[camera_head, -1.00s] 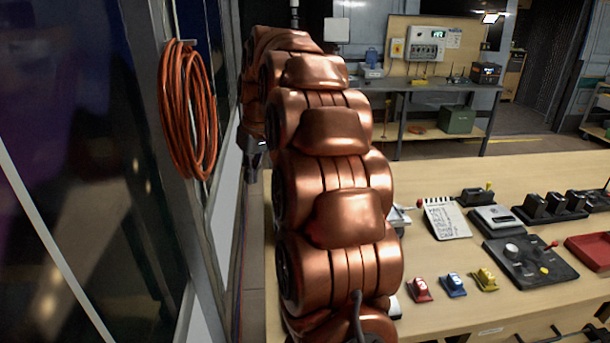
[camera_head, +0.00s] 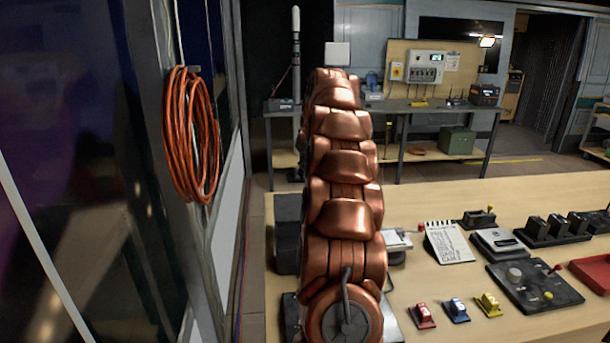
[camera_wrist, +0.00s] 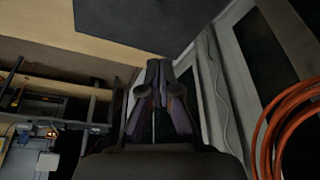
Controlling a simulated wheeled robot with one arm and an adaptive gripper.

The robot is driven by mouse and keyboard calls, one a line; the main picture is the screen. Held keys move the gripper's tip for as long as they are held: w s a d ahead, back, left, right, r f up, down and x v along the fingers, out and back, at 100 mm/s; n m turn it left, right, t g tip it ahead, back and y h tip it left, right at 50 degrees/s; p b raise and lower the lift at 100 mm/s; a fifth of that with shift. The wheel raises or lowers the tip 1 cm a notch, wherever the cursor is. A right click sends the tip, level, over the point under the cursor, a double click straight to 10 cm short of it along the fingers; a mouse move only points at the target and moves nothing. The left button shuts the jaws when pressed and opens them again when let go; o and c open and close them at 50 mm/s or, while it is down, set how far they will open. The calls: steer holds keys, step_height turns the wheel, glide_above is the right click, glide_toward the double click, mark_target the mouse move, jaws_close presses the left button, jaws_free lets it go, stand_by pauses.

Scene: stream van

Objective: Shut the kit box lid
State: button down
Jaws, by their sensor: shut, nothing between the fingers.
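I cannot make out the kit box or its lid for certain. A dark box-like thing (camera_head: 287,235) stands at the left end of the wooden table, mostly hidden behind my arm. In the wrist view a flat dark panel (camera_wrist: 145,18) lies at the top against the pale wood; whether it is part of the kit box I cannot tell. My gripper (camera_wrist: 155,85) shows in the wrist view with its fingers together and empty, apart from the panel. In the head view my arm hides the gripper.
The wooden table (camera_head: 435,290) carries a notepad (camera_head: 448,242), a black control panel (camera_head: 535,286), a red tray (camera_head: 592,274) and several small coloured switches. An orange cable coil (camera_head: 191,135) hangs at left. A green box (camera_head: 457,140) sits on the rear bench's lower shelf.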

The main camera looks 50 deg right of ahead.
steer(key=p, duration=0.2)
glide_above(296, 204)
steer(key=s, duration=0.2)
steer(key=f, duration=0.7)
steer(key=shift+w+f, duration=0.2)
steer(key=shift+f, duration=0.2)
steer(key=shift+s+a+f, duration=0.15)
steer(key=shift+s, duration=0.05)
steer(key=shift+s+a+p, duration=0.1)
steer(key=shift+s+p, duration=0.35)
steer(key=shift+s, duration=0.2)
steer(key=shift+s+a+f+p, duration=0.15)
steer(key=shift+s+p, duration=0.05)
steer(key=shift+s, duration=0.35)
steer(key=shift+s+a+f+p, duration=0.1)
steer(key=shift+s+f+p, duration=0.05)
steer(key=shift+s, duration=0.35)
steer(key=s+a+b, duration=0.7)
steer(key=s+a, duration=0.1)
steer(key=s, duration=0.1)
steer(key=shift+s, duration=0.2)
